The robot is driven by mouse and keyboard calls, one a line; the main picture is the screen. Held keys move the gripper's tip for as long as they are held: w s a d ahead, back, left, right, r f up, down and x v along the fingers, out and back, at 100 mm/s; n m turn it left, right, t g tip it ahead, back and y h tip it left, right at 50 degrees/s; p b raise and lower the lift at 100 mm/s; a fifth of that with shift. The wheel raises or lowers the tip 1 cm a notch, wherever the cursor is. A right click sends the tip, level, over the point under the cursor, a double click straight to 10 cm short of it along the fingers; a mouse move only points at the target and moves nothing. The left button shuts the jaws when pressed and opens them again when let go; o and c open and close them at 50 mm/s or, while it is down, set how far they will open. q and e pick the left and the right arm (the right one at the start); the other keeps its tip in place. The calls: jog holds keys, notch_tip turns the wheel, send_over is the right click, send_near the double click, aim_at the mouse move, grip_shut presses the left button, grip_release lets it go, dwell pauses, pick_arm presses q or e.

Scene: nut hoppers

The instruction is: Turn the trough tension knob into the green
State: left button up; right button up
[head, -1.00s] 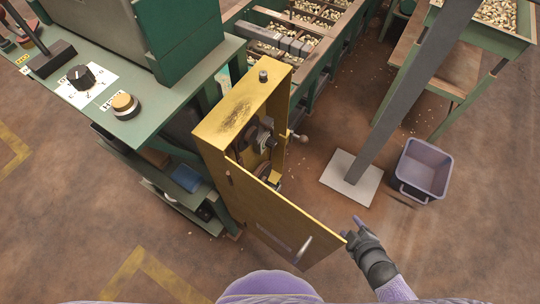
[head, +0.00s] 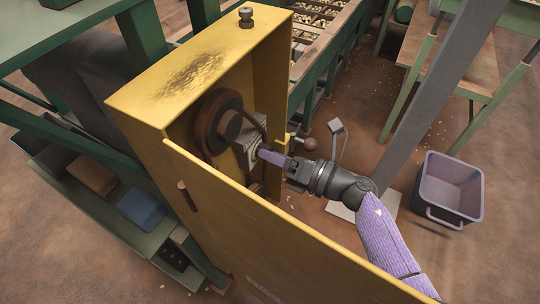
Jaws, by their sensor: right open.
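The yellow cabinet (head: 150,95) stands open, with its yellow door (head: 290,245) swung out toward me. Inside are a brown pulley wheel (head: 205,118) with a belt and a pale grey block (head: 243,142). My right gripper (head: 264,153) reaches in past the door from the right, its purple fingers at the block's front. The fingertips partly hide what is there, and I cannot tell whether they touch it. It is open. No knob is clearly readable as the tension knob, and no green zone shows. My left gripper is out of view.
A lever with a brown ball end (head: 307,143) sticks out beyond the cabinet's right side. A grey post (head: 430,90) and a purple-grey bin (head: 450,190) stand to the right. A green shelf (head: 150,245) is at left. The door edge lies below my right forearm.

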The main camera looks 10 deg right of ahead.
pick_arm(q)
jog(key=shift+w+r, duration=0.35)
pick_arm(e)
jog(key=shift+w+a, duration=0.3)
jog(key=shift+a, duration=0.05)
jog(key=shift+c, duration=0.2)
grip_shut()
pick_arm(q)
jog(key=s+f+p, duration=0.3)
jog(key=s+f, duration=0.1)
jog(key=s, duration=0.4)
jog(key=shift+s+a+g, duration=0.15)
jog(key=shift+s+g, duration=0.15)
pick_arm(e)
jog(key=shift+m, duration=3.6)
grip_release()
jog(key=shift+o, duration=0.2)
